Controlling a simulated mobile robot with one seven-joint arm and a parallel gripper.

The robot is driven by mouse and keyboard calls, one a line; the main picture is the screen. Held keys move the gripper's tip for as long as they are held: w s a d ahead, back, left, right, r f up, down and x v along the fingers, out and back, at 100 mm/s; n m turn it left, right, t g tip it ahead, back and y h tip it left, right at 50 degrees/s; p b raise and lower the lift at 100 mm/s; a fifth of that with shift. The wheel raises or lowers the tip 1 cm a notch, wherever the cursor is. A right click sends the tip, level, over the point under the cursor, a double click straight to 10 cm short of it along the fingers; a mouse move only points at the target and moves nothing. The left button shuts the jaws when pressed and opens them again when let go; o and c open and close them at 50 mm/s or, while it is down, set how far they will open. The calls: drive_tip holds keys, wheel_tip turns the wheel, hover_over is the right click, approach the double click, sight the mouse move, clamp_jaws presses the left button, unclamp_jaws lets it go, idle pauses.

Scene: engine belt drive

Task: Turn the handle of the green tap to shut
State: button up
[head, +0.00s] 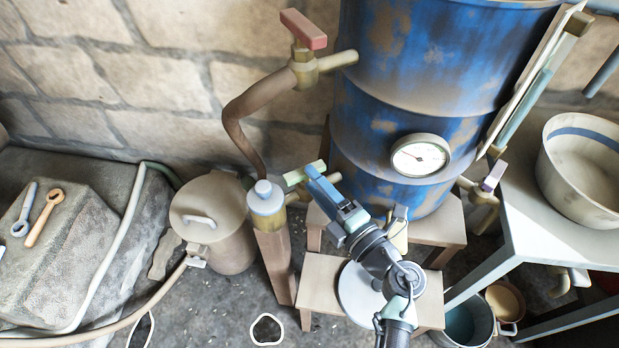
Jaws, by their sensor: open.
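The gripper is open. I cannot tell whether the fingers touch the handle or are only in front of it.
A red-handled tap (304,30) stands above on a brown pipe (245,110). The blue barrel (400,90) with a gauge (420,156) is close on the right. A lidded can (212,215) stands left. Another tap with a purplish handle (494,176) is by the table (535,230).

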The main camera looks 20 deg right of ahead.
drive_tip(key=shift+w+a, duration=0.2)
drive_tip(key=shift+w, duration=0.9)
clamp_jaws()
